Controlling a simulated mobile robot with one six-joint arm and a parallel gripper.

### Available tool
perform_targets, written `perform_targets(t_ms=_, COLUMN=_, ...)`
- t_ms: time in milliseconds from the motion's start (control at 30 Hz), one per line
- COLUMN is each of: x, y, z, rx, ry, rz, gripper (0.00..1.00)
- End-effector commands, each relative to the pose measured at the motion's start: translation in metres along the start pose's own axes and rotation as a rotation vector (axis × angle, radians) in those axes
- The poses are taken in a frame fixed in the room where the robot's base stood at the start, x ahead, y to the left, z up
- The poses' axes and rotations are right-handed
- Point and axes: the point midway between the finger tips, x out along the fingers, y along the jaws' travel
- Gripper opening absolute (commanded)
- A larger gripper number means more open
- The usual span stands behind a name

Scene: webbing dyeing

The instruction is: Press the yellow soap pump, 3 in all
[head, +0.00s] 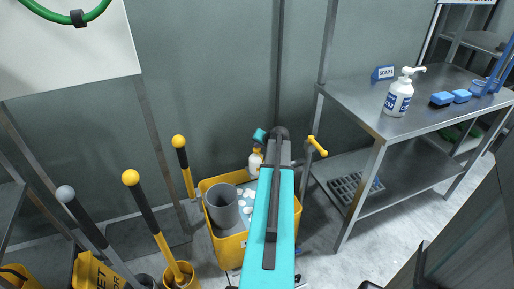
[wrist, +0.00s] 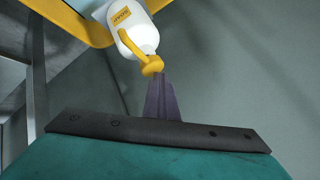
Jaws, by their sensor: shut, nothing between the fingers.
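The yellow soap pump is a white bottle with a yellow label and a yellow pump head. In the head view the bottle (head: 255,163) stands at the back of the yellow cart, partly hidden by my arm. In the wrist view the bottle (wrist: 138,32) is at the top, and its yellow pump head (wrist: 152,66) faces me. My gripper (wrist: 163,76) is shut and empty, with its dark fingertips right by the pump head. I cannot tell whether they touch it. In the head view the fingers are hard to make out.
The yellow cart (head: 209,183) also holds a grey bucket (head: 222,205). Black-and-yellow handles stand to its left. On the metal table (head: 358,101) at right are a white pump bottle with a blue label (head: 399,97), a SOAP sign (head: 383,72) and blue sponges (head: 442,98).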

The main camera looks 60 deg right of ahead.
Motion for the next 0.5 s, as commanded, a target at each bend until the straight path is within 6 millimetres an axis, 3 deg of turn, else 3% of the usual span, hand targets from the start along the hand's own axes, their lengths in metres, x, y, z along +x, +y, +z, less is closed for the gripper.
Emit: perform_targets(t_ms=500, x=-0.0043, y=-0.0032, z=-0.0017, rx=-0.001, ry=-0.005, rz=0.001, gripper=0.0)
